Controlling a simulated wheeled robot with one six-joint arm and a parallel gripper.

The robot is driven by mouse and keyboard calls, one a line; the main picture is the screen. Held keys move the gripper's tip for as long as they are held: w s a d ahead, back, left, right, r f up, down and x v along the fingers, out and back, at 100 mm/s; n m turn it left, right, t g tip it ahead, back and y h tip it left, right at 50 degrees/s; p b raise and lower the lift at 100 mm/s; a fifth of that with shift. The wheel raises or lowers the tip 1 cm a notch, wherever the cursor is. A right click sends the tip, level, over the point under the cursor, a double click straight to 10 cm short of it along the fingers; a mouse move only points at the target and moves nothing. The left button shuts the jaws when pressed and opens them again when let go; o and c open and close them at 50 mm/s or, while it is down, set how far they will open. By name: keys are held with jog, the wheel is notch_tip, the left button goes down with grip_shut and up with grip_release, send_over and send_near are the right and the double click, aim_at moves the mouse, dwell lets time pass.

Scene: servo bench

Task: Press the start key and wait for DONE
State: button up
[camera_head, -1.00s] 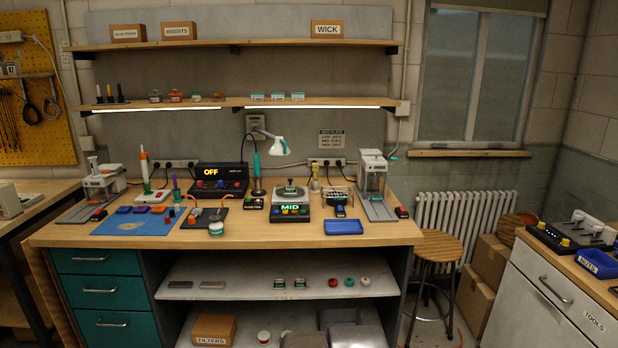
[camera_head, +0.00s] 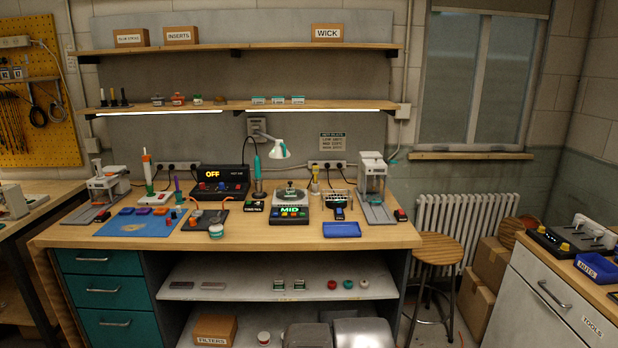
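On the wooden bench, a black station (camera_head: 220,182) shows "OFF" in yellow letters and has knobs or buttons on its front. To its right, a low white and dark device (camera_head: 290,204) shows "MID" in green, with a row of coloured keys below the display. Which key is the start key is too small to tell, and no "DONE" reading shows. My gripper is not in view.
A blue mat (camera_head: 140,225) with small parts lies on the left of the bench (camera_head: 270,241), and a blue tray (camera_head: 342,230) near its front right. Press-like stands (camera_head: 374,190) are at both ends. A stool (camera_head: 438,251) stands at right.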

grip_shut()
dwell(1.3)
